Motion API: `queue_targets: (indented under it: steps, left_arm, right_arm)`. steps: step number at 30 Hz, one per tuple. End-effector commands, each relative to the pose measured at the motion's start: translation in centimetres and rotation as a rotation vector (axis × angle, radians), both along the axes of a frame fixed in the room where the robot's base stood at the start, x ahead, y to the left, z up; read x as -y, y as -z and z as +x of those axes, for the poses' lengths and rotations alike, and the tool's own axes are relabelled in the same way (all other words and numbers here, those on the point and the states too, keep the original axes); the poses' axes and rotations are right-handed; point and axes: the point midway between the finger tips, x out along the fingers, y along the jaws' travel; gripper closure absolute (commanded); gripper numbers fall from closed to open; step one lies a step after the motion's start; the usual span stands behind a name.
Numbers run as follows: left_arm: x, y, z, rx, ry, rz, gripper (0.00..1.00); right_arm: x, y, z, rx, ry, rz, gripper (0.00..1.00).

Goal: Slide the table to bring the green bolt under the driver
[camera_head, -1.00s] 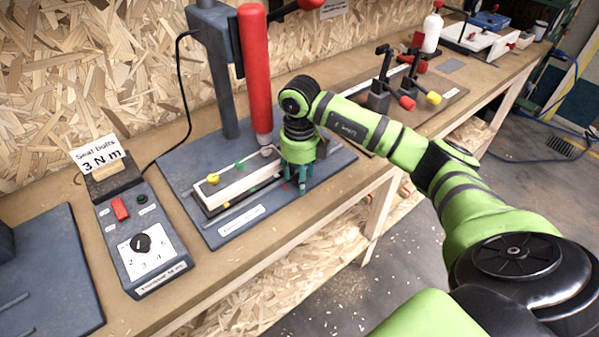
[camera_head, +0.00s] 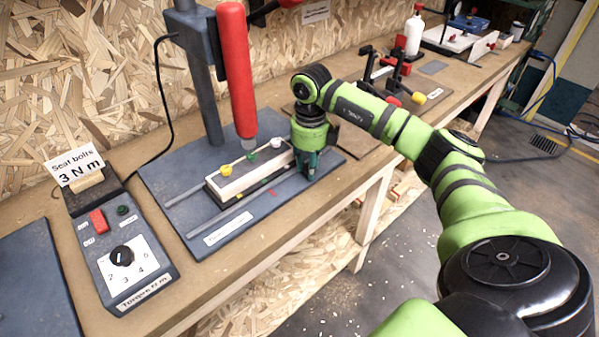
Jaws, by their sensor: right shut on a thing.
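The sliding table (camera_head: 232,189), a long pale block on a dark base, sits on two rails of a blue-grey plate. Along its top are a yellow bolt (camera_head: 226,170), a green bolt (camera_head: 251,156) and a white bolt (camera_head: 276,143). The red driver (camera_head: 236,75) hangs above, its grey tip (camera_head: 249,143) just over the green bolt in the picture; exact alignment is hard to tell. My right gripper (camera_head: 310,174) points down at the table's right end and is shut on it; the grip itself is partly hidden. My left gripper is not in view.
A torque control box (camera_head: 125,255) with a dial and a "Seat bolts 3 N m" sign (camera_head: 77,165) stands at the left. The driver's stand (camera_head: 200,80) rises behind the rails. Clamps and a white bottle (camera_head: 414,35) stand farther right on the bench.

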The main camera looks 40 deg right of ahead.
Motion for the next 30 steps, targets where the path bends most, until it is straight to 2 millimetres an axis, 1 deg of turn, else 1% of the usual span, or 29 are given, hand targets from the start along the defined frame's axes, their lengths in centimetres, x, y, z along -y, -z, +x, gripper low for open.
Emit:
queue_targets:
  steps: [5, 6, 7, 8, 16, 19, 22, 27, 30]
  left_arm:
    - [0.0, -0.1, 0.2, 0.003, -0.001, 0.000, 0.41]
    - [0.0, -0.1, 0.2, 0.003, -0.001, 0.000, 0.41]
    - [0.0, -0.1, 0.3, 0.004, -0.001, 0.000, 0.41]
    - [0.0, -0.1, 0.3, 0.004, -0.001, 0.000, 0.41]
    - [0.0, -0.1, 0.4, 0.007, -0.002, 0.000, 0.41]
    - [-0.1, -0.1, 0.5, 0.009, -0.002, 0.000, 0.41]
    - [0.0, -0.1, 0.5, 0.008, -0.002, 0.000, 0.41]
    - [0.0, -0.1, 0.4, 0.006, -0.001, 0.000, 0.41]
    - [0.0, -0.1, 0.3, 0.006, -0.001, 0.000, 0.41]
  right_arm:
    - [0.1, 0.0, -0.1, -0.004, 0.006, -0.002, 1.00]
    - [0.1, 0.0, -0.1, -0.004, 0.006, -0.002, 0.62]
    - [0.1, 0.0, -0.1, -0.004, 0.006, -0.002, 0.50]
    - [0.1, 0.0, -0.1, -0.004, 0.006, -0.002, 0.48]
    - [0.0, 0.0, -0.1, -0.002, 0.002, -0.001, 0.48]
    - [0.0, -0.4, 0.0, 0.000, 0.002, -0.001, 0.48]
    - [0.0, -1.6, 0.0, 0.002, 0.002, -0.001, 0.48]
    - [0.0, -4.5, 0.0, 0.003, 0.003, -0.001, 0.48]
    - [0.0, -6.0, 0.0, 0.002, 0.004, -0.002, 0.48]
